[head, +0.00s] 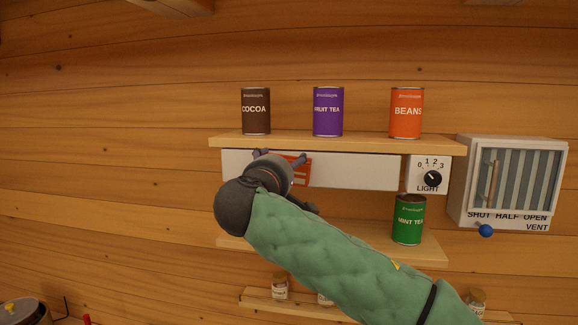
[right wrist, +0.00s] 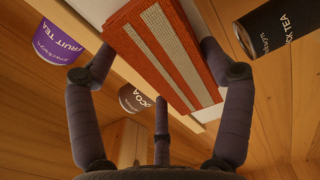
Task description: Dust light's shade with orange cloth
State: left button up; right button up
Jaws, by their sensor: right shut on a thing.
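The light's shade is a long white bar (head: 355,171) under the upper shelf, with a LIGHT dial (head: 432,178) at its right end. The orange cloth (head: 301,168) lies in front of the shade's left part; in the right wrist view the striped cloth (right wrist: 165,50) overlaps the white shade (right wrist: 207,112). Whether it touches the shade I cannot tell for sure. My right gripper (head: 285,170) is shut on the cloth, its fingers (right wrist: 160,85) around it in the right wrist view. My gripper and arm hide part of the shade. My left gripper is out of view.
On the upper shelf (head: 300,142) stand cocoa (head: 256,112), fruit tea (head: 328,113) and beans (head: 406,114) cans. A mint tea can (head: 409,222) stands on the lower shelf (head: 425,250); a black tea can (right wrist: 280,25) is near the fingers. A vent (head: 512,180) is at right.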

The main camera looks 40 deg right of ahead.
jog(key=w+a+p, duration=0.1)
jog(key=w+a, duration=0.3)
jog(key=w, duration=0.1)
jog(key=shift+w+a+f, duration=0.2)
jog(key=shift+w+a, duration=0.2)
dwell(0.4)
jog(key=shift+a, duration=0.1)
jog(key=shift+b+v, duration=0.6)
jog(key=shift+v, duration=2.35)
jog(key=shift+s, duration=0.15)
jog(key=shift+v, duration=1.4)
